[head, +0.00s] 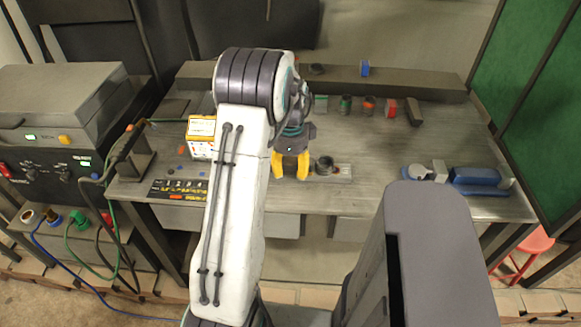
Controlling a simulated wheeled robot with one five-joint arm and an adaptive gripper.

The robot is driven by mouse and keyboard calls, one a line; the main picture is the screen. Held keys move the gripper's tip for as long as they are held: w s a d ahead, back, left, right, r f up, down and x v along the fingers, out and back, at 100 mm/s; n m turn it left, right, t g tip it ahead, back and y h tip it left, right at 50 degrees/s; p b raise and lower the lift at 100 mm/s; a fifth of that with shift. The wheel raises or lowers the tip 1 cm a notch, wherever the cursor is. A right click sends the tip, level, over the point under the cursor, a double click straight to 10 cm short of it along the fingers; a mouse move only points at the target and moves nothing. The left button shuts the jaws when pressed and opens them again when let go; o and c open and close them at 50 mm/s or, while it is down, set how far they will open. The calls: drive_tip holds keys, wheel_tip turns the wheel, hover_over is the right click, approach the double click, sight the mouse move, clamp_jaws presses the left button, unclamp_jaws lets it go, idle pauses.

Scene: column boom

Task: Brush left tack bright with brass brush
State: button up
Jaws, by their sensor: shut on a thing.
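My gripper (291,176) points down over the bench with its yellow fingers around something. The fingers hide what they hold, so I cannot tell whether it is the brass brush. A short dark round pipe piece (325,165) stands upright on a flat grey metal plate (345,173) just right of the fingers. The gripper is close to the left side of this piece. I cannot tell whether the gripper or the held thing touches it. The left tack is too small or hidden to make out. I cannot pick out a brass brush anywhere else on the bench.
An orange-and-white box (201,137) and a dark labelled strip (179,189) lie left. Several small blocks and cylinders line the back, including a red block (390,108). A machine (58,110) with cables stands left. The bench's right middle is clear.

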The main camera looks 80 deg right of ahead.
drive_tip(key=shift+d, duration=0.55)
drive_tip(key=shift+w+r+p, duration=0.1)
drive_tip(key=shift+r+p, duration=0.1)
drive_tip(key=shift+p, duration=0.1)
drive_tip(key=shift+w+a+r+p, duration=0.1)
drive_tip(key=shift+w+r+p, duration=0.2)
drive_tip(key=shift+r+p, duration=0.55)
drive_tip(key=shift+w+d+r+p, duration=0.1)
drive_tip(key=shift+w+r+p, duration=0.35)
drive_tip(key=shift+r, duration=0.65)
drive_tip(key=shift+w+a+r+p, duration=0.1)
drive_tip(key=shift+w+r+p, duration=0.1)
drive_tip(key=shift+r+p, duration=0.65)
drive_tip(key=shift+r, duration=0.1)
drive_tip(key=shift+w, duration=0.1)
